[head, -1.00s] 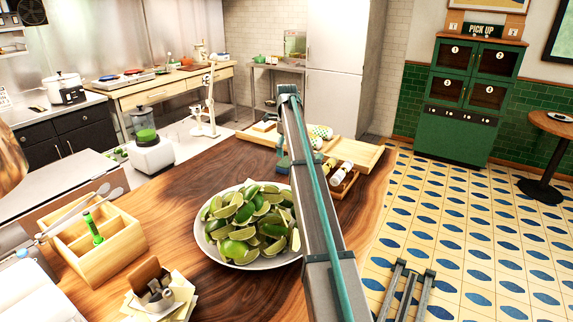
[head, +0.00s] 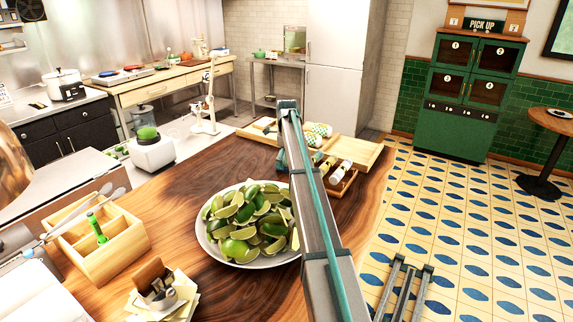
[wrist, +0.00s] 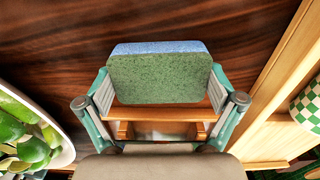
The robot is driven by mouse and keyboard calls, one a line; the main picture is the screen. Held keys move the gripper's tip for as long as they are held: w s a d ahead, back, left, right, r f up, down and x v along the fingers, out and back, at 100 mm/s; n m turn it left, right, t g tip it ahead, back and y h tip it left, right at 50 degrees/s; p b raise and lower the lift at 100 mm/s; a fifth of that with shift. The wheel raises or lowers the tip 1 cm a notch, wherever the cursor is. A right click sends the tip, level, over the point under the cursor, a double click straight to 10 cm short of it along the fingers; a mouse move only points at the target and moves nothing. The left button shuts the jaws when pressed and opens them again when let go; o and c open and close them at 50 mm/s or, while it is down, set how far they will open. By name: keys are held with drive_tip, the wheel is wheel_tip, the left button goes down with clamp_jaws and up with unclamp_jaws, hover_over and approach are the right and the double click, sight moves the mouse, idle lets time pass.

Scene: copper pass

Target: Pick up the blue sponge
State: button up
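The blue sponge (wrist: 158,75) shows in the wrist view, with a blue layer along its far edge and a green scouring face toward the camera. My gripper (wrist: 160,88) has one finger against each short side of the sponge, and it appears closed on it. Dark wood countertop shows beyond the sponge. In the head view my arm hides the sponge, and only a small teal part of my gripper (head: 282,160) shows beside the arm.
A plate of cut limes (head: 218,255) sits close left of the gripper. A wooden tray (head: 366,157) with checkered items and a small bottle rack (head: 345,184) lie to the right. A wooden caddy (head: 88,262) and dark countertop (head: 185,205) are at left.

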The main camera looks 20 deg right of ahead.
drive_tip(key=shift+r, duration=0.15)
drive_tip(key=shift+r, duration=0.65)
drive_tip(key=s+a+r+b, duration=0.1)
drive_tip(key=s+r, duration=0.2)
drive_tip(key=s, duration=0.1)
drive_tip(key=s+a+r+b, duration=0.1)
drive_tip(key=s+r+b, duration=0.1)
drive_tip(key=s+r, duration=0.2)
drive_tip(key=s+a+r+b, duration=0.1)
drive_tip(key=s+r+b, duration=0.1)
drive_tip(key=s+r, duration=0.2)
drive_tip(key=shift+s+a+r, duration=0.1)
drive_tip(key=shift+s+r, duration=0.05)
drive_tip(key=shift+s, duration=0.25)
drive_tip(key=shift+s+a+r, duration=0.1)
drive_tip(key=shift+s, duration=0.3)
drive_tip(key=shift+c, duration=0.3)
